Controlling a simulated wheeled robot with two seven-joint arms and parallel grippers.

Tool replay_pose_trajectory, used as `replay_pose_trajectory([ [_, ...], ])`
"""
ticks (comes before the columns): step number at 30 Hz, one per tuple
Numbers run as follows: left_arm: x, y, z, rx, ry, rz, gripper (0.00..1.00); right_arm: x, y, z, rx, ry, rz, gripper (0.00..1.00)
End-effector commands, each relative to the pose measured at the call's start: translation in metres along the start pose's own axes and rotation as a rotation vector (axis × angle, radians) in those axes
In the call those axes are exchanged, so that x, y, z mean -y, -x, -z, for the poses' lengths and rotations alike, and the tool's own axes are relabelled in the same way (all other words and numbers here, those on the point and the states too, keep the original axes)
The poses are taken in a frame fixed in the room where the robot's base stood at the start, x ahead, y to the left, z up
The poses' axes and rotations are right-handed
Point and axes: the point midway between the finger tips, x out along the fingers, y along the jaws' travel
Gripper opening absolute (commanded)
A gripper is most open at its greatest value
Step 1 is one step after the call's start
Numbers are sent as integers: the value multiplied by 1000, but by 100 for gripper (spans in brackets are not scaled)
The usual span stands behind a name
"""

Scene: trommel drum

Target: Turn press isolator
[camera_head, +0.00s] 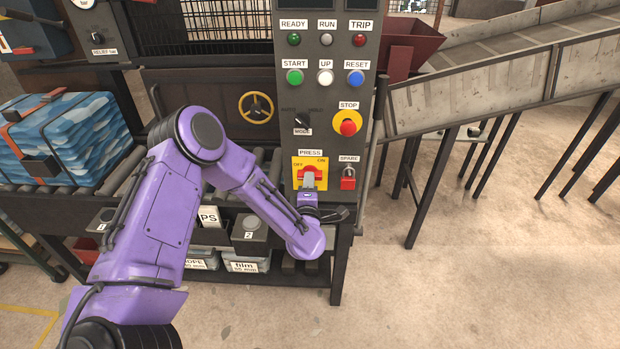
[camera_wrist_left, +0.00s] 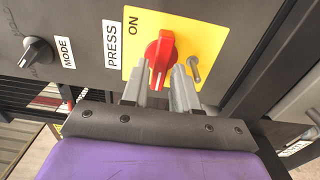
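The press isolator is a red rotary handle (camera_wrist_left: 159,52) on a yellow plate (camera_wrist_left: 205,38) marked OFF and ON, low on the grey control panel. The handle (camera_head: 310,172) lies roughly level across the plate; a pale mark shows on its end toward OFF. My left gripper (camera_wrist_left: 159,84) is at the plate in the head view (camera_head: 309,181). Its grey fingers stand on either side of the handle, one above and one below. Narrow gaps seem to show, so it looks open around the handle; contact is unclear. My right gripper is not in view.
A grey peg (camera_wrist_left: 195,70) sticks out of the plate beside one finger. The red SPARE padlock (camera_head: 348,178) hangs just right of the plate. The MODE knob (camera_head: 302,121) and red STOP button (camera_head: 348,127) are above.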

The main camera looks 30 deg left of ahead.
Motion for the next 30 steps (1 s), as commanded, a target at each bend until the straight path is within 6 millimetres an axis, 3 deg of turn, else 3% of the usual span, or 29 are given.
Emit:
replay_pose_trajectory([
  [4,0,-15,0,1,0,1,29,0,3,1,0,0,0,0],
  [12,1,-18,-1,3,-2,1,29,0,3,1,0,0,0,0],
  [13,1,-18,-1,3,-2,1,22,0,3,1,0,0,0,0],
  [15,1,-18,-1,3,-2,1,0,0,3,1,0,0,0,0],
  [30,1,-18,-1,4,-91,1,0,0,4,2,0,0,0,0],
])
